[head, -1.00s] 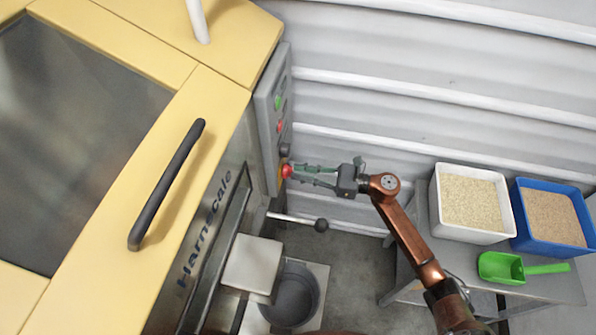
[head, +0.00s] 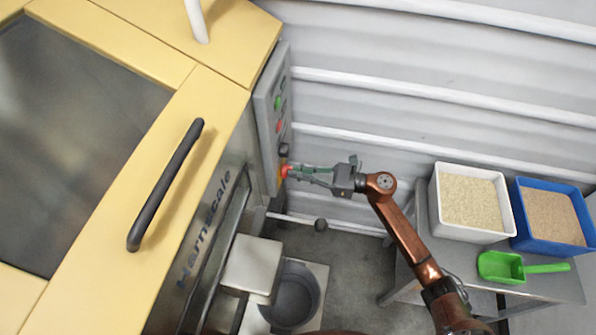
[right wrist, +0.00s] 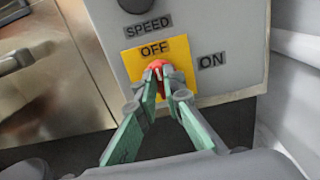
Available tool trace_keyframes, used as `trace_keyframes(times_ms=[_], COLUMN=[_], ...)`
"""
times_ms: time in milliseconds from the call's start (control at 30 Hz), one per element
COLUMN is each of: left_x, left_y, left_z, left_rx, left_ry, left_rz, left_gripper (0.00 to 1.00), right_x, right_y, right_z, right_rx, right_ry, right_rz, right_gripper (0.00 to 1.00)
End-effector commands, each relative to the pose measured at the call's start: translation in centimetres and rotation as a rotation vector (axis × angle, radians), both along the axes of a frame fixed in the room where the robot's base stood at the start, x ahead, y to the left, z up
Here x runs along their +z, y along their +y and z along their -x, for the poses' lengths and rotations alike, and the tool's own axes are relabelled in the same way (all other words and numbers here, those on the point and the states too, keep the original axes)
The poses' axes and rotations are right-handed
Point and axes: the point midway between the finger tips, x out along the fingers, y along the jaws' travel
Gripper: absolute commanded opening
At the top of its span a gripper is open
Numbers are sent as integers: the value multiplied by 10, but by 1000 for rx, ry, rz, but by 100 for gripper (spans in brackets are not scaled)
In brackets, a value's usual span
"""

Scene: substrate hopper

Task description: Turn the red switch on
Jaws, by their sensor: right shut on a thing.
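The red switch (right wrist: 156,66) sits on a yellow plate (right wrist: 137,65) low on the grey control panel, with "OFF" printed above it and "ON" to its right. In the head view the red switch (head: 285,171) is at the panel's lower end. My right gripper (right wrist: 161,78) has its green fingers closed around the switch, which is partly hidden by the fingertips. In the head view my right gripper (head: 294,172) reaches the switch from the right. My left gripper is in neither view.
The panel (head: 268,110) also carries a green button (head: 278,102), a red button (head: 279,126) and a dark SPEED knob (right wrist: 137,4). White (head: 436,208) and blue (head: 522,233) bins and a green scoop (head: 500,267) stand right.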

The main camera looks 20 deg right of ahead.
Motion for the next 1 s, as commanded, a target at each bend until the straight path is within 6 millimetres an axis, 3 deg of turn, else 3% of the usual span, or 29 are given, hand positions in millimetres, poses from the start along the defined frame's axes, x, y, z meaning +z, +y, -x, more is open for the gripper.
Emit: trace_keyframes(times_ms=[233,467,1000], left_x=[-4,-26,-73], left_y=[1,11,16], left_z=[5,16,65], left_rx=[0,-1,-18], left_ry=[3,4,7], left_rz=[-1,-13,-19], left_gripper=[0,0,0], right_x=[1,2,1], right_y=[-1,-2,-4], right_z=[0,-1,-4], right_rx=[0,-1,-3], right_ry=[57,191,615], right_rz=[-37,-128,-414], right_gripper=[0,0,0])
